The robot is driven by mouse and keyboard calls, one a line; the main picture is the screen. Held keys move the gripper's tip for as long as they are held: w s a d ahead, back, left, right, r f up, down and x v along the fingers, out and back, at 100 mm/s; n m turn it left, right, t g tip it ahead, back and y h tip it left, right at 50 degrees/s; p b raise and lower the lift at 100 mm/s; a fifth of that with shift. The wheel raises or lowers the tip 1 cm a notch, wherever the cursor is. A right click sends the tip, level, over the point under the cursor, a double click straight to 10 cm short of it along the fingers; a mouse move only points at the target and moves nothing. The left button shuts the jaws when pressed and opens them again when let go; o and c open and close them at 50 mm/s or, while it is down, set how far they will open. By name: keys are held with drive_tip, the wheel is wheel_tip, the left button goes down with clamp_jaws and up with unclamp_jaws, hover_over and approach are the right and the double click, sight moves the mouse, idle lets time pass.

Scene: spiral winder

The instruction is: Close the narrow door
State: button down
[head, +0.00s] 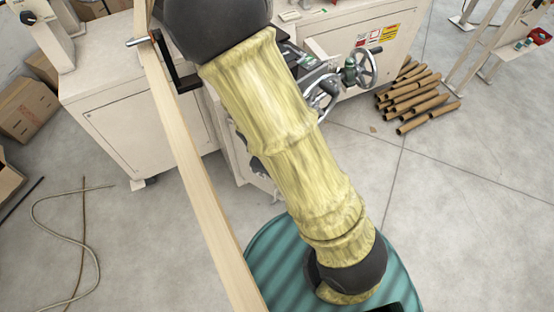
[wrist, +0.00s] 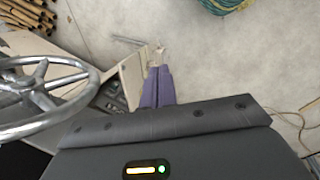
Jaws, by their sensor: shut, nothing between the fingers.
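A cream panel (wrist: 132,76), which looks like the narrow door, stands out at an angle in the wrist view. Dark parts (wrist: 113,98) show beside it, so it seems open. My gripper (wrist: 159,68) has two purple fingers close together, shut and empty. The fingertips are just right of the panel's edge; I cannot tell whether they touch it. In the head view my arm covers much of the machine's front, and my gripper is hidden there.
The cream machine cabinet (head: 140,130) stands at the back. Handwheels (head: 360,68) stick out, one (wrist: 40,95) close in the wrist view. A long pale strip (head: 195,180) runs left of my arm. Cardboard tubes (head: 410,98) and a loose cable (head: 65,240) lie on the floor.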

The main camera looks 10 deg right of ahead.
drive_tip(key=d+r+m+t+y, duration=0.1)
drive_tip(key=d+r+m, duration=0.1)
drive_tip(key=r+m, duration=0.3)
drive_tip(key=s+d+r+m+t+y, duration=0.1)
drive_tip(key=d+r+m, duration=0.2)
drive_tip(key=r, duration=0.6)
drive_tip(key=shift+s+d+m+y, duration=0.2)
drive_tip(key=shift+s+m+y, duration=0.15)
drive_tip(key=shift+m, duration=0.85)
drive_tip(key=shift+d+r, duration=0.1)
drive_tip(key=shift+d, duration=0.05)
